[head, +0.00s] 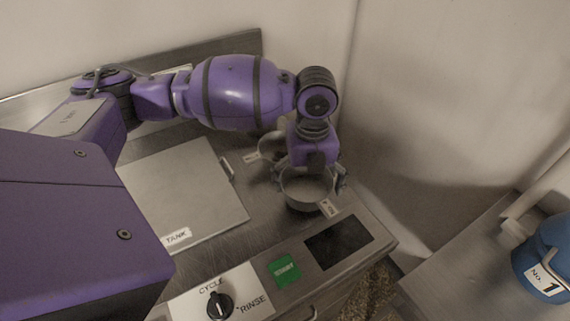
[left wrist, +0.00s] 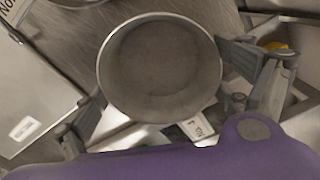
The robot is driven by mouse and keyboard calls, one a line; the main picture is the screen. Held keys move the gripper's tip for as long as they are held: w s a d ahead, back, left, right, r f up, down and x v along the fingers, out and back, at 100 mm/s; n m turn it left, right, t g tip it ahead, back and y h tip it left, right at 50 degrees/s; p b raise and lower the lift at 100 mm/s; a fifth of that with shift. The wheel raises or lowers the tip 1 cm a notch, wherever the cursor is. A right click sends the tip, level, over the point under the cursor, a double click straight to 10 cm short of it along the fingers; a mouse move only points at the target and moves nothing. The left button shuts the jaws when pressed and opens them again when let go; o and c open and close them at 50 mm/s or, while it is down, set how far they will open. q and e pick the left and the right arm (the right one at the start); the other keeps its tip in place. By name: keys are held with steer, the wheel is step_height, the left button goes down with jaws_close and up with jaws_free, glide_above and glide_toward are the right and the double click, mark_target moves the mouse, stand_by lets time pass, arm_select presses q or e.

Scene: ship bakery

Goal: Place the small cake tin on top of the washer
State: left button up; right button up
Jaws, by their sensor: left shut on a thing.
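A round grey cake tin (head: 300,204) with a white tag is in my left gripper (head: 309,182), which is shut on it. In the left wrist view I look down into the empty tin (left wrist: 160,72), with a finger on either side. The tin is upright over the front right part of the washer top (head: 250,222), a brushed metal surface. I cannot tell whether its base touches the metal. A second tagged tin (head: 268,147) is behind it, partly hidden by my arm. My right gripper is not in view.
A flat lid marked TANK (head: 185,190) with a handle lies left of the tin. In front are a knob panel (head: 245,283), a green label (head: 285,270) and a dark panel (head: 339,242). A blue container (head: 552,250) stands on the right-hand counter, across a gap.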

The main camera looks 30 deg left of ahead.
mark_target(306, 194)
arm_select(q)
steer(key=shift+f, duration=0.85)
steer(key=o, duration=1)
steer(key=shift+f, duration=0.15)
steer(key=shift+o, duration=0.2)
step_height(306, 194, up, 12)
steer(key=shift+r+p, duration=0.2)
steer(key=shift+p, duration=0.1)
steer(key=shift+f, duration=0.1)
